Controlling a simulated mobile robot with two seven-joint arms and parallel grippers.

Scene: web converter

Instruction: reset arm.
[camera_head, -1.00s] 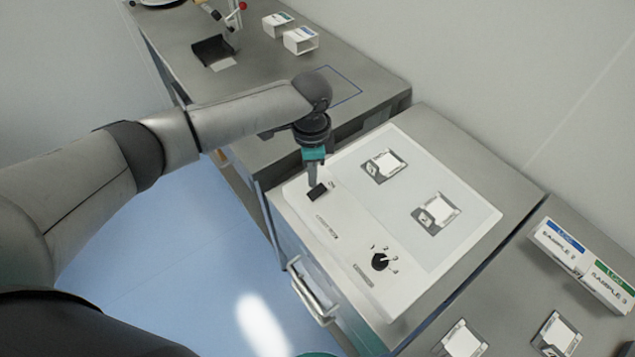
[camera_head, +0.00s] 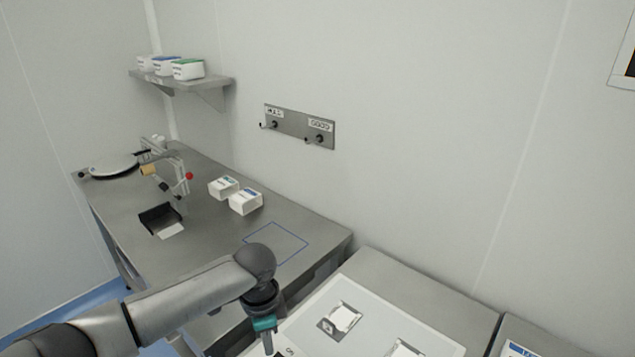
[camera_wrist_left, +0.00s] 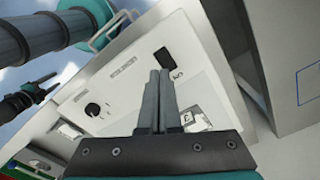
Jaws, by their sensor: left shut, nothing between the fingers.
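My left gripper (camera_head: 268,345) comes in from the left at the bottom of the head view, over the edge of a white panel (camera_head: 300,330). In the left wrist view its two grey fingers (camera_wrist_left: 160,75) are shut together and empty. Just past the fingertips is a black rocker switch (camera_wrist_left: 163,56) on the panel; I cannot tell whether they touch. A black rotary knob (camera_wrist_left: 92,109) is to the left. A dark jointed part (camera_wrist_left: 35,95) at the left edge may be my right gripper; its jaws are not clear.
The grey bench (camera_head: 215,265) behind holds two white boxes (camera_head: 245,202), a black tray (camera_head: 160,217) and a blue outlined square. A wall shelf (camera_head: 185,82) and hook plate (camera_head: 299,126) are above. A door handle (camera_wrist_left: 108,32) juts from the cabinet front.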

